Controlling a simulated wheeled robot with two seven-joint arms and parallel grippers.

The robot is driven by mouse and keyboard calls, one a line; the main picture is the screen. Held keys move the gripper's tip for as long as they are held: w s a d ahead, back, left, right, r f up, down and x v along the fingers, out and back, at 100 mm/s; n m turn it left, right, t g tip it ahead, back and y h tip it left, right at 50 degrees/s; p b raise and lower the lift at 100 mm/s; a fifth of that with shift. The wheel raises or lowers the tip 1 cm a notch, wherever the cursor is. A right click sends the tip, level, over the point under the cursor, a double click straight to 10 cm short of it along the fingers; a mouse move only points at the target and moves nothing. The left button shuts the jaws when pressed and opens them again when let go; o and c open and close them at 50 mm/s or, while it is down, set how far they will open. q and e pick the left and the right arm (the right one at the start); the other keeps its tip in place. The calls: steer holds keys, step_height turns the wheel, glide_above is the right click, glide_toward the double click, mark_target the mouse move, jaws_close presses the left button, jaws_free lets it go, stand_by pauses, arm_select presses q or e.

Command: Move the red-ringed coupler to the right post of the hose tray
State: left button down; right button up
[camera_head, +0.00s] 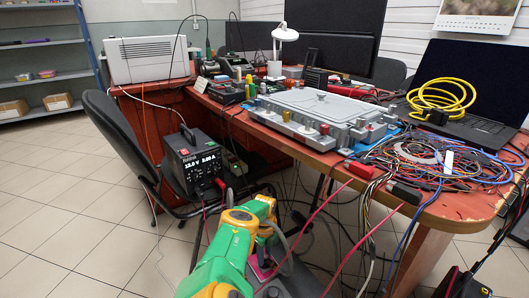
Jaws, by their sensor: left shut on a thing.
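My left gripper (268,238) is low in the middle of the head view, at the end of my green and yellow arm. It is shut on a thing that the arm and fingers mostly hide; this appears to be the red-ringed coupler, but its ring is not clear. A grey hose (291,243) curves down beside the gripper. A small pinkish-red patch (262,269) shows just below it. A dark grey surface (287,283), probably the hose tray, is cut off by the bottom edge. I cannot make out its posts. My right gripper is not in view.
A red-brown table (455,206) stands beyond, with tangled wires (430,160), a grey box with coloured connectors (320,108) and a laptop (470,95). Red leads hang off its near edge. A black power supply (193,162) and chair (112,130) are at left, with open floor.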

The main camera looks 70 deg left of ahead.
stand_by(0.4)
arm_select(q)
steer(key=shift+f+b, duration=0.35)
steer(key=shift+f+b, duration=0.4)
stand_by(1.9)
steer(key=shift+c, duration=1.3)
jaws_free()
step_height(320, 180, up, 7)
steer(key=p, duration=0.7)
steer(key=shift+r, duration=0.15)
